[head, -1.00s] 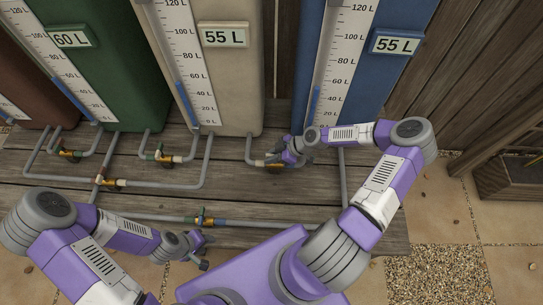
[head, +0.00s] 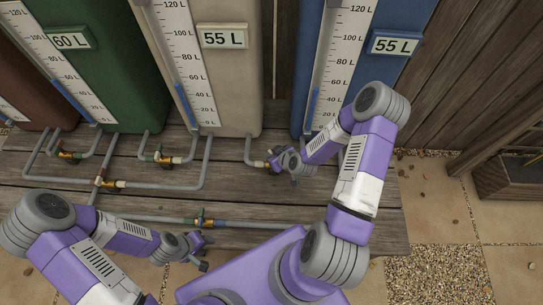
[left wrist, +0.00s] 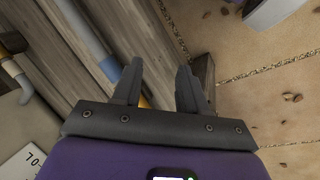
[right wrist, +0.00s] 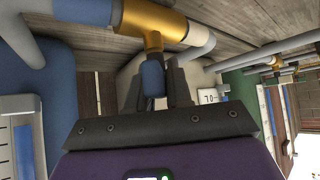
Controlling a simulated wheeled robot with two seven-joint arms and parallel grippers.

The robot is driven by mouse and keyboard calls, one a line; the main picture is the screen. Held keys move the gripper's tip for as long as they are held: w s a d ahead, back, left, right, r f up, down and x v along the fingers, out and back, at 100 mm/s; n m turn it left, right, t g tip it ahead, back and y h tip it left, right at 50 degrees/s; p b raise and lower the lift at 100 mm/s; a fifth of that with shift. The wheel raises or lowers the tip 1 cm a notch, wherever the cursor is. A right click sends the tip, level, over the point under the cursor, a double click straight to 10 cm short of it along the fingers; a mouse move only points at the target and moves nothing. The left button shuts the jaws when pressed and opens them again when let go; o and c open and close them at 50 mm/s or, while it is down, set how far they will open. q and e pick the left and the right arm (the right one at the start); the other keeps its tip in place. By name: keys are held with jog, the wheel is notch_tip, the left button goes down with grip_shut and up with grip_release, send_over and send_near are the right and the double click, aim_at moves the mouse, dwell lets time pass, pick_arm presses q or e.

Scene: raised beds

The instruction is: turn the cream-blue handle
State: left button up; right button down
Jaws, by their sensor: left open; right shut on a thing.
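The cream-blue valve is a brass fitting (right wrist: 154,22) on the pipe between the cream tank (head: 225,90) and the blue tank (head: 375,75). Its blue handle (right wrist: 153,76) sits between the fingers of my right gripper (right wrist: 155,92) in the right wrist view. The right gripper is shut on this handle. In the head view my right gripper (head: 279,161) covers most of the valve, so the handle's angle is hard to tell there. My left gripper (head: 204,252) is open and empty, near the front pipe. Its fingers (left wrist: 158,85) stand apart in the left wrist view.
A green tank (head: 115,80) and a dark red tank stand further left. Other brass valves (head: 164,158) sit on the pipes before them. A front pipe with a valve (head: 203,221) runs near the left gripper. A wooden wall (head: 470,70) is at right.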

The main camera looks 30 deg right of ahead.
jog(key=m+h, duration=0.3)
jog(key=m, duration=0.1)
jog(key=shift+d+b, duration=0.15)
jog(key=shift+b, duration=0.2)
jog(key=shift+s+d+m+g+h, duration=0.15)
jog(key=shift+m+g+h, duration=0.1)
jog(key=shift+m+h, duration=0.6)
jog(key=shift+w+d+m+g+h, duration=0.1)
jog(key=shift+m+g+h, duration=0.15)
jog(key=shift+m+h, duration=0.55)
jog(key=shift+s+m, duration=0.1)
jog(key=shift+m, duration=0.35)
jog(key=shift+f, duration=0.1)
jog(key=c, duration=1.1)
grip_release()
